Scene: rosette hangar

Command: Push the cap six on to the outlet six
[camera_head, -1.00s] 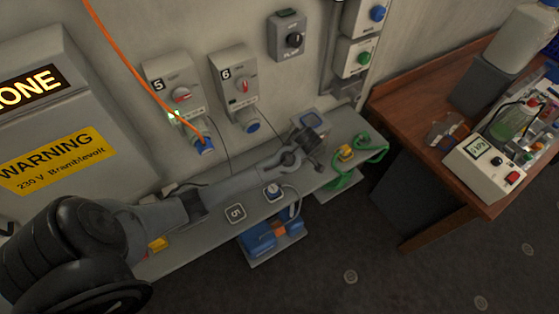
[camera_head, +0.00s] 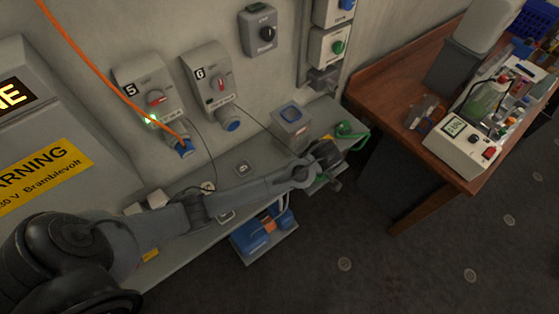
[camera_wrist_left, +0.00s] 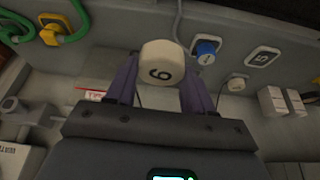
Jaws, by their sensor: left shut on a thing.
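My left gripper (camera_head: 328,162) is shut on cap six (camera_wrist_left: 162,64), a pale round cap marked 6, which faces the camera in the left wrist view between the fingers (camera_wrist_left: 158,82). In the head view the cap cannot be made out. The gripper is above the shelf's right part, well right of and below outlet six (camera_head: 212,85). My right gripper is not in view.
Outlet five (camera_head: 150,95) has an orange cable in its blue socket. A blue plug (camera_wrist_left: 205,50) stands near the 5 plate (camera_wrist_left: 263,57). A wooden desk (camera_head: 385,110) stands right.

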